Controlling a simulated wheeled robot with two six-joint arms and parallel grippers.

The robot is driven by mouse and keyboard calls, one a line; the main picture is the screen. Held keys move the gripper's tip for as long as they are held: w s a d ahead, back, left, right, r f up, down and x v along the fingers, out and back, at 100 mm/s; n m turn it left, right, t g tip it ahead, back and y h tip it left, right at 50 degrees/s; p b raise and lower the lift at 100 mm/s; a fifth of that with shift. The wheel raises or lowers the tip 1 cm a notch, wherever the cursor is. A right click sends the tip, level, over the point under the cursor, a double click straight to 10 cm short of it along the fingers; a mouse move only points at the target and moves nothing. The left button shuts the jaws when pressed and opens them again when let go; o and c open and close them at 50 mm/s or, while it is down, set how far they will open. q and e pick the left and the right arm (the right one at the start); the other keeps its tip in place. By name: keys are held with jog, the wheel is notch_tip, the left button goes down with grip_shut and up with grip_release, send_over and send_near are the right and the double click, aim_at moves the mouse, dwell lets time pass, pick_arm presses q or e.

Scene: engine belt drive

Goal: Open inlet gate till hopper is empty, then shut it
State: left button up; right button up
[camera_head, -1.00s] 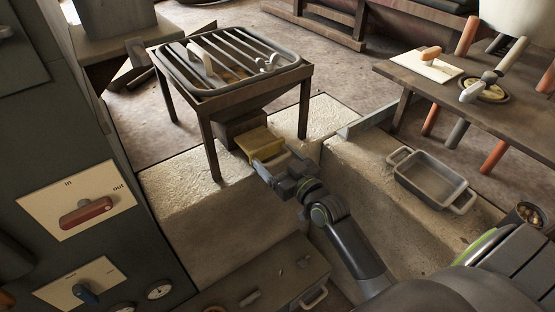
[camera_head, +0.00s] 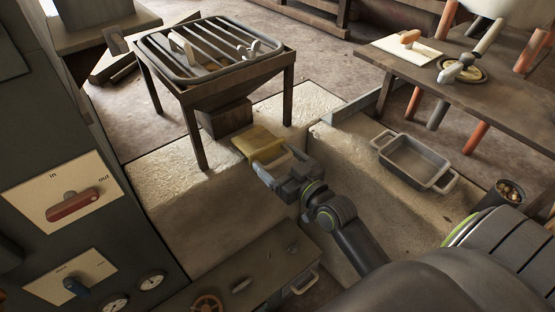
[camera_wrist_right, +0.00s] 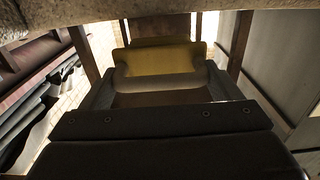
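The hopper (camera_head: 225,92) is a dark funnel under a barred grate, on a four-legged stand in the head view. How full it is cannot be seen. The inlet gate (camera_head: 256,142) is a yellow slide sticking out below the hopper's outlet block (camera_head: 225,117). It also shows in the right wrist view (camera_wrist_right: 160,60), with a pale handle (camera_wrist_right: 160,78) at its near end. My right gripper (camera_head: 282,172) has its fingers on both sides of this handle and appears shut on it. My left gripper is out of view.
A metal pan (camera_head: 412,161) with two handles sits on the stone ledge at right. A wooden table (camera_head: 480,97) stands at the back right.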

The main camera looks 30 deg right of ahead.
jog(key=shift+o, duration=1.1)
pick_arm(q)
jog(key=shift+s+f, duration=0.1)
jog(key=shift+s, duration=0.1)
pick_arm(e)
jog(key=shift+o, duration=0.2)
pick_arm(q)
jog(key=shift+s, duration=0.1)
pick_arm(e)
jog(key=shift+s, duration=0.1)
jog(key=shift+s, duration=0.3)
pick_arm(q)
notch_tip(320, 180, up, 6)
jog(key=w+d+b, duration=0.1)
jog(key=b, duration=0.1)
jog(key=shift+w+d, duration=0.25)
pick_arm(e)
jog(key=s+d, duration=0.2)
jog(key=s, duration=1.4)
jog(key=shift+s+d, duration=0.2)
jog(key=shift+s, duration=0.05)
